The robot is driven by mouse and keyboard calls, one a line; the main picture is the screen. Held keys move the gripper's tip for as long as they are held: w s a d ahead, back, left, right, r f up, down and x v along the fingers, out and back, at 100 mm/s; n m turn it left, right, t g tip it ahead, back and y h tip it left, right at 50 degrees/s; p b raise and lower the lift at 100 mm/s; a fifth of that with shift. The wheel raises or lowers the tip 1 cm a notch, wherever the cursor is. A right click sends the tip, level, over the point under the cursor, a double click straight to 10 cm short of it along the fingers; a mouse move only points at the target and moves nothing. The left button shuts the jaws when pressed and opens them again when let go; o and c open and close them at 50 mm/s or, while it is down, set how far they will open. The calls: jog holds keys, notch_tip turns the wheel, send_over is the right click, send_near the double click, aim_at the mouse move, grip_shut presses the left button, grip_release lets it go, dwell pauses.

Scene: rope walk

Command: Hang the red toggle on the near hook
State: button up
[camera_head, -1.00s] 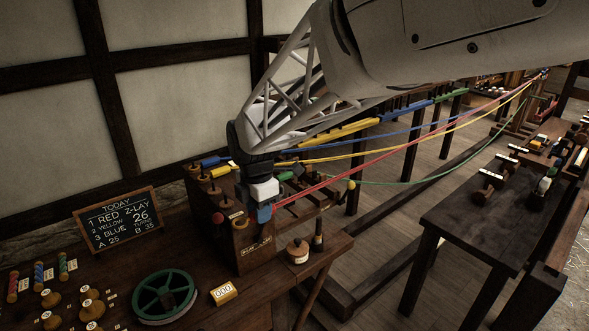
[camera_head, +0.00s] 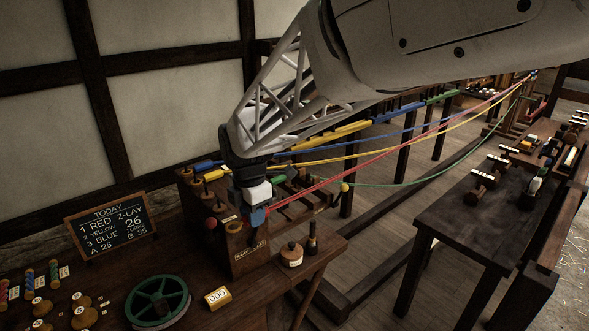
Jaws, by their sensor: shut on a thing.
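My gripper (camera_head: 258,214), with blue fingertips, is shut at the near end of the red rope (camera_head: 345,175). The rope runs taut from the fingertips to the far right. The red toggle at this end is hidden by the fingers or too small to make out. My gripper is over the front right part of the wooden hook block (camera_head: 248,258), close to its upper edge. The near hook cannot be made out clearly behind the fingers. A red ball (camera_head: 211,224) shows at the block's left.
Blue, yellow and green ropes stretch back behind my gripper. A wooden pot (camera_head: 291,255) and a dark peg (camera_head: 312,239) stand right of the block. A green reel (camera_head: 158,299), a counter (camera_head: 217,297) and a chalkboard (camera_head: 110,224) are to the left.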

jog(key=shift+w, duration=0.15)
jog(key=w+d+f, duration=0.1)
jog(key=w+f, duration=0.1)
jog(key=w, duration=0.8)
jog(key=w+d+f, duration=0.2)
jog(key=w, duration=0.9)
jog(key=w+d+f, duration=0.1)
jog(key=w+f, duration=0.1)
jog(key=w, duration=0.9)
jog(key=shift+d, duration=0.25)
jog(key=shift+f, duration=0.35)
jog(key=shift+f, duration=2.7)
jog(key=shift+f, duration=0.3)
